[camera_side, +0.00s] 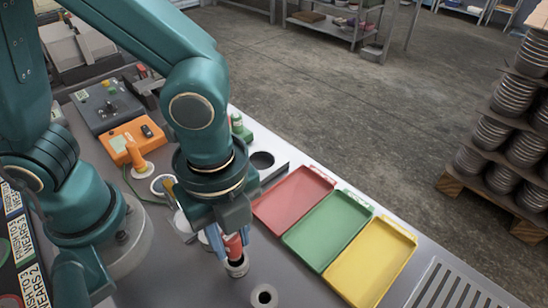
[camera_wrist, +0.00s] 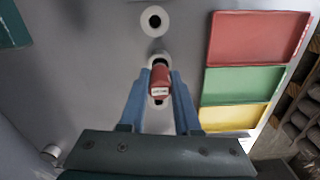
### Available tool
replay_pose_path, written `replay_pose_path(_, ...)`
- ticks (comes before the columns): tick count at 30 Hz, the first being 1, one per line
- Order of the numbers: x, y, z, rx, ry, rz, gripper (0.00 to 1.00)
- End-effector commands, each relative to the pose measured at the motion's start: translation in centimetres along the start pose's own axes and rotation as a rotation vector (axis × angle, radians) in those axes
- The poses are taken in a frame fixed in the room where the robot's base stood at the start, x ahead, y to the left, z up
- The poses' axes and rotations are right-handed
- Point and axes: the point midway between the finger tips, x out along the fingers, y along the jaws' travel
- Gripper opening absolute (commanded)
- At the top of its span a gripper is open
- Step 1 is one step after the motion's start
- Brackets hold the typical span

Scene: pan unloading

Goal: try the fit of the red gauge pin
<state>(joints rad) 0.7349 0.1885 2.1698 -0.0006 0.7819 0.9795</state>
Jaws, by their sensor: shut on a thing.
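The red gauge pin (camera_side: 233,244) has a white label that shows in the wrist view (camera_wrist: 160,78). My gripper (camera_wrist: 160,88) is shut on it, with a blue finger on either side. In the side view my gripper (camera_side: 226,242) is low over the table, and the pin stands roughly upright over a grey ring with a dark bore (camera_side: 237,268). I cannot tell whether the pin's lower end is in the bore. A second grey ring with a dark hole (camera_side: 264,297) lies close by; a ring also shows ahead in the wrist view (camera_wrist: 155,21).
Red (camera_side: 294,199), green (camera_side: 328,231) and yellow (camera_side: 371,262) trays lie in a row to the right. A slotted grey plate (camera_side: 455,288) is at the front right. An orange box (camera_side: 137,142) with a handled tool stands behind left. Bare table surrounds the rings.

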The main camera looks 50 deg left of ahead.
Motion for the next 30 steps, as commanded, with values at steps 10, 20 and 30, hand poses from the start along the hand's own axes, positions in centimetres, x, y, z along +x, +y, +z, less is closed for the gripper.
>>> replay_pose_path(10,0.0,0.0,0.0,0.0,0.0,0.0,0.0)
replay_pose_path(20,0.35,0.0,0.0,0.0,-0.001,0.001,0.0)
replay_pose_path(30,0.76,-0.01,-0.01,0.0,-0.001,0.001,0.0)
